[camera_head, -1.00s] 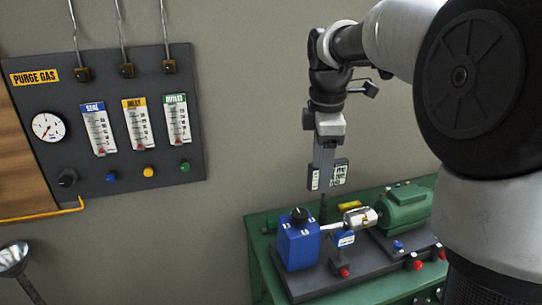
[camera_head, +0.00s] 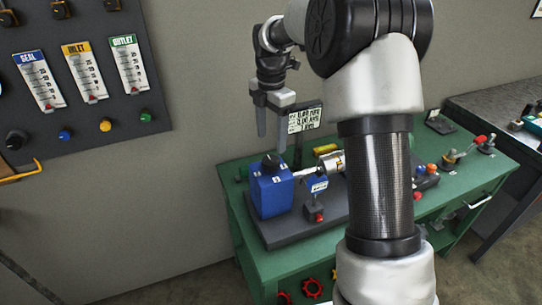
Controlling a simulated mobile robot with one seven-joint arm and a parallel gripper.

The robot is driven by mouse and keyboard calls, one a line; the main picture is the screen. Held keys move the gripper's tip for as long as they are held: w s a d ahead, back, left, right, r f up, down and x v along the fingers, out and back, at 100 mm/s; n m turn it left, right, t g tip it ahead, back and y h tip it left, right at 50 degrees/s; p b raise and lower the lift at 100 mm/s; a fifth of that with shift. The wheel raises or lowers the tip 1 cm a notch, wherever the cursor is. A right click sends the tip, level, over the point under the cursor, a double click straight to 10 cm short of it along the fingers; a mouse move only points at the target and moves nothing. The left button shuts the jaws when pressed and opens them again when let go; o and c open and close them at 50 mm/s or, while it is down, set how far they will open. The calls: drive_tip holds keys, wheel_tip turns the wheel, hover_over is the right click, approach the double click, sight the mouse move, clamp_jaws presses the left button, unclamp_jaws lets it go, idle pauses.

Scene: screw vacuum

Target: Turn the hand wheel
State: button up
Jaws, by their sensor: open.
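Red wheel-shaped handles show at the front of the green cabinet, low in the view. A black knob (camera_head: 270,162) also sits on top of the blue pump block (camera_head: 270,190). My gripper (camera_head: 272,134) points down, open and empty, with two grey fingers apart. It is in the air above and behind the blue block, well above the red wheels, touching nothing that I can see.
The green cabinet top (camera_head: 470,165) carries the pump base, small red and orange knobs and valve fittings. A small sign (camera_head: 304,119) stands behind the pump. A gauge panel (camera_head: 95,70) hangs at left. A dark workbench (camera_head: 500,115) is at right. Floor at lower left is clear.

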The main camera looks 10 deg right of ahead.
sight(271, 160)
wheel_tip(271, 160, down, 8)
drive_tip(key=shift+r, duration=0.25)
drive_tip(key=c, duration=1.1)
drive_tip(key=shift+m, duration=0.3)
